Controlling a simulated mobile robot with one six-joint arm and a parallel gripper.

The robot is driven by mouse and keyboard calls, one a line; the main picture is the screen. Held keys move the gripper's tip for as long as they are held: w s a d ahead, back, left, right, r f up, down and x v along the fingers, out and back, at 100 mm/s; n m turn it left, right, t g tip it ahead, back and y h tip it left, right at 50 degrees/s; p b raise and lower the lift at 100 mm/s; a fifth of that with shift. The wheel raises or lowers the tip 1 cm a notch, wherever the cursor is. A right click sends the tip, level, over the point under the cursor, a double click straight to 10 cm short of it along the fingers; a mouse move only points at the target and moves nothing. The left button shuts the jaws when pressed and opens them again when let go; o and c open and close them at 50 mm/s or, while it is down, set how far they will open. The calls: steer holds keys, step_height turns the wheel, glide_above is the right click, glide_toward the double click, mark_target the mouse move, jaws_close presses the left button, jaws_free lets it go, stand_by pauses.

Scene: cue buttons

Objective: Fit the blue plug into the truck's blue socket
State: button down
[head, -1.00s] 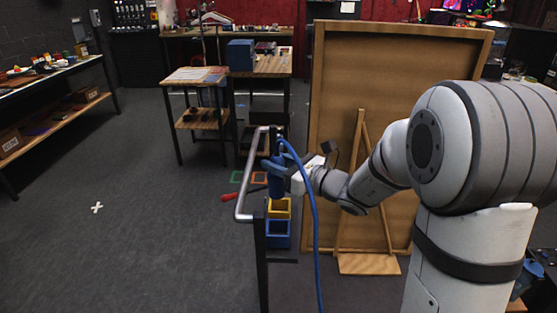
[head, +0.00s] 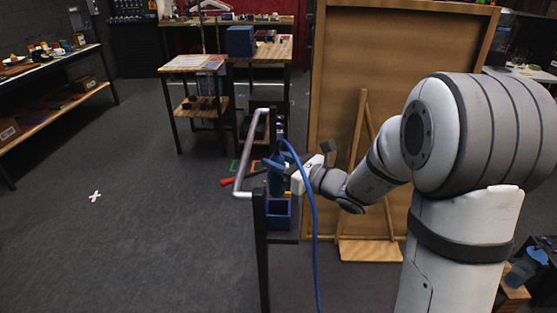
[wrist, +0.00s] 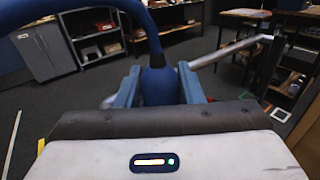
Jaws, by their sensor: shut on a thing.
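My gripper (head: 276,178) is shut on the blue plug, between its blue fingers, beside the truck's metal handle (head: 240,165). In the wrist view the plug (wrist: 159,86) sits upright between the two fingers, with a dark neck and a thick blue cable rising from its top. The cable (head: 312,215) loops over and hangs down to the right of the truck in the head view. The truck shows as a narrow dark post (head: 261,245) with the bent handle on top. I cannot make out the blue socket in either view. The plug's lower end is hidden in the wrist view.
A large wooden board on an easel (head: 368,248) stands behind my arm. Small tables (head: 195,62) stand at the back. The floor to the left (head: 130,235) is open.

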mark_target(278, 193)
steer(key=shift+f+b, duration=3.8)
steer(key=shift+f, duration=0.75)
steer(key=shift+f+b, duration=0.6)
steer(key=c, duration=0.9)
jaws_free()
steer(key=v, duration=0.7)
steer(key=shift+s+d+p, duration=0.2)
steer(key=shift+d+p, duration=0.1)
steer(key=shift+d, duration=0.05)
